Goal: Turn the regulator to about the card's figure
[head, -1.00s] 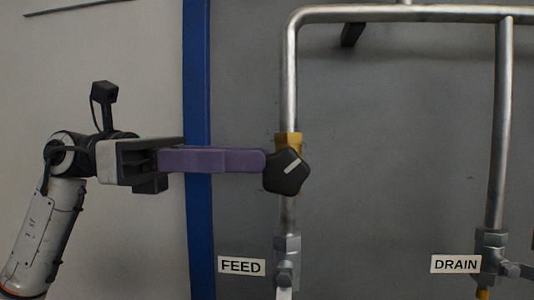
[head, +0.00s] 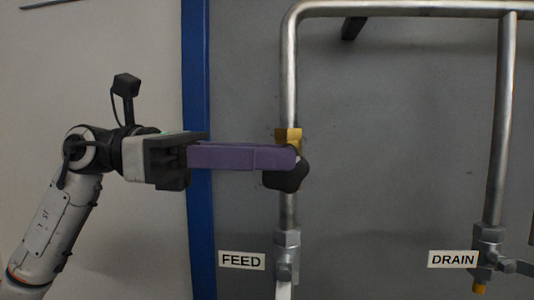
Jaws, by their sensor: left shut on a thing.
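The regulator's black lobed knob (head: 288,181) sits on a brass body (head: 288,135) on the left vertical pipe, above the FEED label. My left gripper (head: 297,160) reaches in from the left with its long purple fingers level. Its fingertips are over the knob and shut on it. The fingers cover the upper part of the knob, and its white pointer mark is almost wholly hidden. The card with the figure is not in view. My right gripper is not in view.
Below the knob is a FEED valve (head: 287,258) beside its FEED label (head: 242,260). A DRAIN valve (head: 488,246) and its DRAIN label (head: 453,259) are at the right. A blue upright (head: 198,230) stands behind my arm. The grey panel between the pipes is clear.

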